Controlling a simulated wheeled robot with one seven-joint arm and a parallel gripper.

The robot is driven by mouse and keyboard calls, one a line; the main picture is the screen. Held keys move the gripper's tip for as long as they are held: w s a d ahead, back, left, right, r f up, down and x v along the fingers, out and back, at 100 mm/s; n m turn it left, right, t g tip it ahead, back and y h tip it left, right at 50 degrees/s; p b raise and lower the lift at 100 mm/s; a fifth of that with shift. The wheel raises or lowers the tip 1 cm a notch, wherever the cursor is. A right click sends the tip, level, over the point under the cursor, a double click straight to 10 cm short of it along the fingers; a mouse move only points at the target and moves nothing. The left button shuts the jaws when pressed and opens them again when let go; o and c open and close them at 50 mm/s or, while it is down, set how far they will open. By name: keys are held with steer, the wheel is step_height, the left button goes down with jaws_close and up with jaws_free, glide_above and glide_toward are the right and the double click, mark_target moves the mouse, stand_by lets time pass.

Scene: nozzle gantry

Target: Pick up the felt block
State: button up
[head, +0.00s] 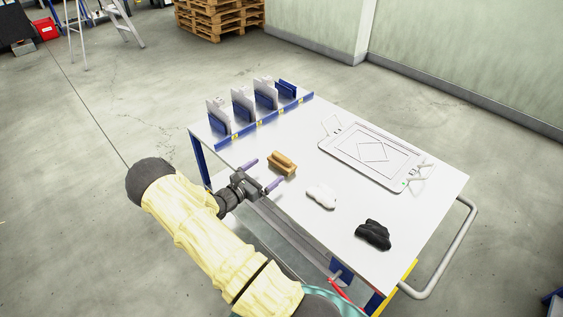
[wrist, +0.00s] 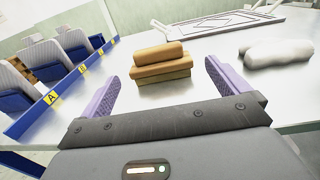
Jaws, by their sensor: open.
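The felt block (head: 282,162) is a tan-brown block with a rounded grip on top. It sits on the white table near its left front edge. In the wrist view the block (wrist: 162,66) stands just beyond the fingertips, centred a little left between them. My gripper (head: 262,173) is open and empty at the table's near edge, with purple ribbed fingers. In the wrist view the fingers (wrist: 160,88) are spread wide on either side of the block's line, and they do not appear to touch it.
A blue rack (head: 265,124) with grey-and-blue holders stands along the left table edge. A white cloth (head: 321,196) and a black cloth (head: 373,235) lie right of the block. A white framed panel (head: 372,158) lies at the back. Pallets (head: 220,15) stand on the floor beyond.

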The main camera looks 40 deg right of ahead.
mark_target(279, 159)
steer(key=shift+w+d, duration=0.2)
steer(key=shift+d, duration=0.95)
steer(key=shift+w+d, duration=0.15)
steer(key=shift+d, duration=1)
steer(key=shift+p, duration=0.3)
steer(key=d, duration=0.2)
steer(key=w+d+p, duration=0.1)
steer(key=d, duration=0.2)
steer(key=shift+d+r, duration=0.1)
steer(key=shift+c, duration=0.2)
steer(key=c, duration=1)
